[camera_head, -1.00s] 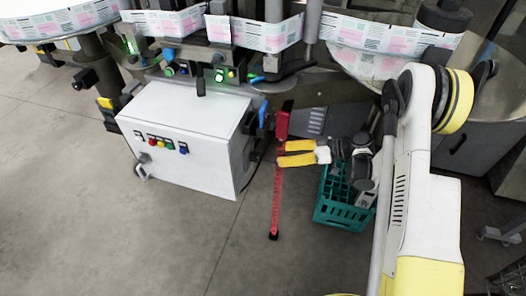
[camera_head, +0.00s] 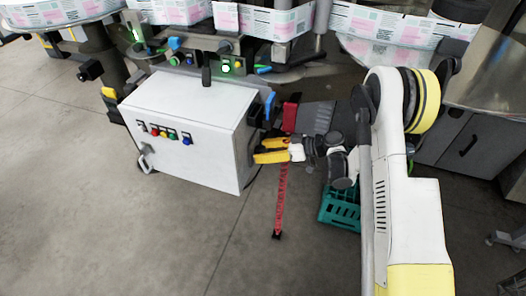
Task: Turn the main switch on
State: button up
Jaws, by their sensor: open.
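The white control cabinet (camera_head: 185,125) stands left of centre. A blue handle (camera_head: 269,106) on a dark mount sits at its right side; this looks like the main switch, though its exact position is hard to read from this angle. My gripper (camera_head: 259,151) has two yellow fingers, open and pointing left at the cabinet's right side. It is just below the blue handle and close to the cabinet wall. I cannot tell whether the fingertips touch anything. Nothing shows between the fingers.
Several coloured buttons (camera_head: 163,132) are on the cabinet front. A green crate (camera_head: 340,212) stands under my arm. The labelling machine with its printed reels (camera_head: 265,20) fills the back. The floor in front is clear.

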jog(key=c, duration=1.2)
jog(key=shift+m, duration=0.3)
jog(key=shift+w+m+g+y, duration=0.1)
jog(key=shift+m+g+y, duration=0.3)
jog(key=shift+m+g, duration=0.65)
jog(key=m+g+y, duration=0.1)
jog(key=m, duration=0.2)
jog(key=shift+f+m, duration=0.15)
jog(key=shift+m, duration=0.1)
jog(key=m+g+y, duration=0.1)
jog(key=m, duration=0.2)
jog(key=shift+y, duration=0.4)
jog(key=shift+m+g+y, duration=0.25)
jog(key=shift+m+y, duration=0.45)
jog(key=shift+m, duration=1)
